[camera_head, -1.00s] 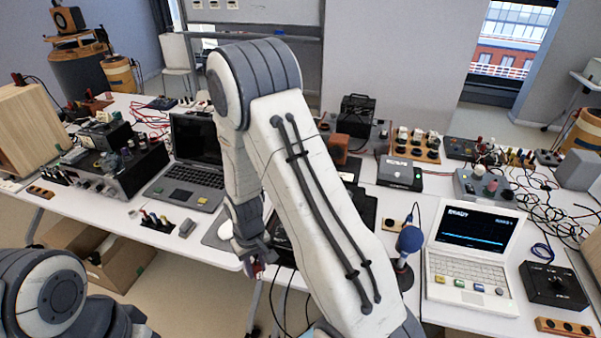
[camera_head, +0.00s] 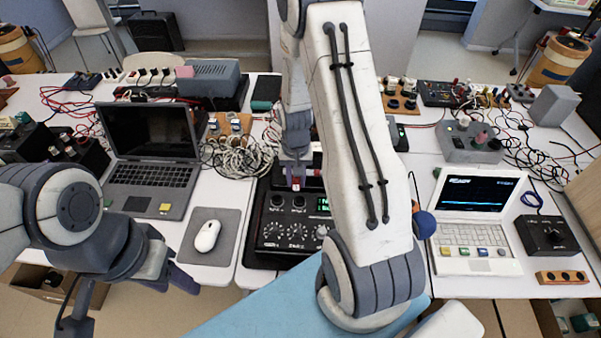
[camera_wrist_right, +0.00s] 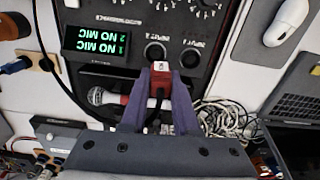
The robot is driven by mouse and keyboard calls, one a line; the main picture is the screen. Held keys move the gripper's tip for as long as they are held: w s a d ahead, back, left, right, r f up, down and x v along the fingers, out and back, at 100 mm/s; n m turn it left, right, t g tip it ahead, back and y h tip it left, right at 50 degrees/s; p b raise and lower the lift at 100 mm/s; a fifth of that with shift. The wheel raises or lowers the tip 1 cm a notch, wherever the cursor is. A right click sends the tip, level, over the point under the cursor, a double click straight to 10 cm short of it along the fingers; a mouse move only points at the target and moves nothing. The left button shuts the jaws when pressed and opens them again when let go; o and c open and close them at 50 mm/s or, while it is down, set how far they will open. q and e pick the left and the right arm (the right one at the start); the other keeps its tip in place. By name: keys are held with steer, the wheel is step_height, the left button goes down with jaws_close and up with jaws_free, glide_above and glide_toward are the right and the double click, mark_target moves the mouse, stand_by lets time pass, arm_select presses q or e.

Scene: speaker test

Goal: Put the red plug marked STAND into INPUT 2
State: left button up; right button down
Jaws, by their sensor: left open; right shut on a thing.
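A black mixer box (camera_head: 285,235) with a green-lit display and two round sockets stands at the table's front middle. In the right wrist view, upside down, its sockets are the left socket (camera_wrist_right: 155,52) and the right socket (camera_wrist_right: 190,58); their labels are too small to read surely. My right gripper (camera_wrist_right: 161,82) is shut on a red plug (camera_wrist_right: 160,73) with a white label, close by the left socket; contact is unclear. The plug also shows in the head view (camera_head: 296,184). My left gripper (camera_head: 180,280) is open and empty at the lower left, before the table.
A microphone (camera_wrist_right: 98,96) lies behind the plug in the wrist view. A white mouse (camera_head: 207,236) on a pad and a dark laptop (camera_head: 150,150) are left of the mixer.

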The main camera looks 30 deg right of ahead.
steer(key=shift+d+m, duration=0.4)
steer(key=shift+d, duration=0.1)
steer(key=shift+f, duration=0.1)
steer(key=shift+s+f+b, duration=0.1)
steer(key=shift+f+b, duration=2.05)
steer(key=shift+f, duration=0.25)
steer(key=shift+f+b, duration=0.45)
steer(key=shift+f, duration=0.25)
steer(key=shift+f, duration=0.25)
steer(key=c, duration=0.6)
jaws_free()
